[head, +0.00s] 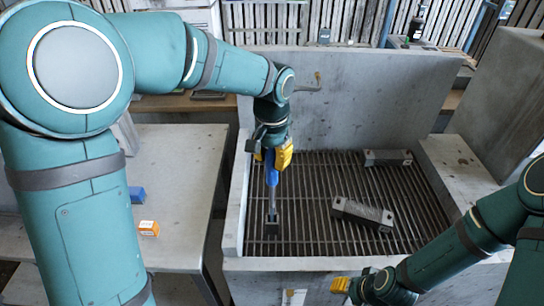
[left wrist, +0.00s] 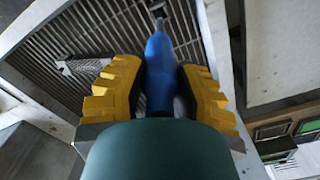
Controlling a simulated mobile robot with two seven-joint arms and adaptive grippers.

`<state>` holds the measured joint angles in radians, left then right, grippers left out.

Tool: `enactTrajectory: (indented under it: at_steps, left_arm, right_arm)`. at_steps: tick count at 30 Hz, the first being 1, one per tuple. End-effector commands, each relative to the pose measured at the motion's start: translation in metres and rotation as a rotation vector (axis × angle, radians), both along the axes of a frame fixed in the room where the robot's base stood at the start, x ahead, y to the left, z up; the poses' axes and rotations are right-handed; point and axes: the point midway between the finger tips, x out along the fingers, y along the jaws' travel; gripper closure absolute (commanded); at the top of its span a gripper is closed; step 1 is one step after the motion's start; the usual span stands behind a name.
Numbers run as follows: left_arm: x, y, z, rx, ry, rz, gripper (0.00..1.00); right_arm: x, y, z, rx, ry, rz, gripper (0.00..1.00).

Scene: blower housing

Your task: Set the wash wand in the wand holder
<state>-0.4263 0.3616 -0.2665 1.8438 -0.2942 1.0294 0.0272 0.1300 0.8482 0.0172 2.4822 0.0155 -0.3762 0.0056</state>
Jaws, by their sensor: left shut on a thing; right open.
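The wash wand has a blue handle (head: 271,168) and a thin grey tube that points down over the grated basin. My left gripper (head: 276,157) is shut on the blue handle. In the left wrist view the handle (left wrist: 160,75) lies between the yellow fingers of the left gripper (left wrist: 160,90). A small dark block (head: 271,229) shows at the tube's lower end; I cannot tell whether it is the wand's head or the wand holder. I cannot pick out the holder for certain. My right gripper (head: 345,287) is open, in front of the basin's front wall.
The concrete basin has a slatted grate (head: 310,225). Two grey metal blocks lie on it, one near the middle (head: 362,214) and one at the back (head: 387,157). A bracket (head: 310,86) shows by the back wall.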

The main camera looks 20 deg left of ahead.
Motion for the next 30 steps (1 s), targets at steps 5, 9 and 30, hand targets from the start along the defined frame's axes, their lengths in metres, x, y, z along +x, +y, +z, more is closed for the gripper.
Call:
enactTrajectory:
  at_steps: [5,9,30]
  left_arm:
    - [0.0,0.0,-0.005,0.0,0.0,0.0,1.0]
    - [0.0,0.0,-0.009,0.0,0.0,0.0,1.0]
    - [0.0,0.0,-0.031,0.0,0.0,0.0,1.0]
  right_arm:
    - [0.0,0.0,-0.003,0.0,0.0,0.0,0.53]
    - [0.0,0.0,-0.006,0.0,0.0,0.0,0.53]
    - [0.0,0.0,-0.02,0.0,0.0,0.0,0.53]
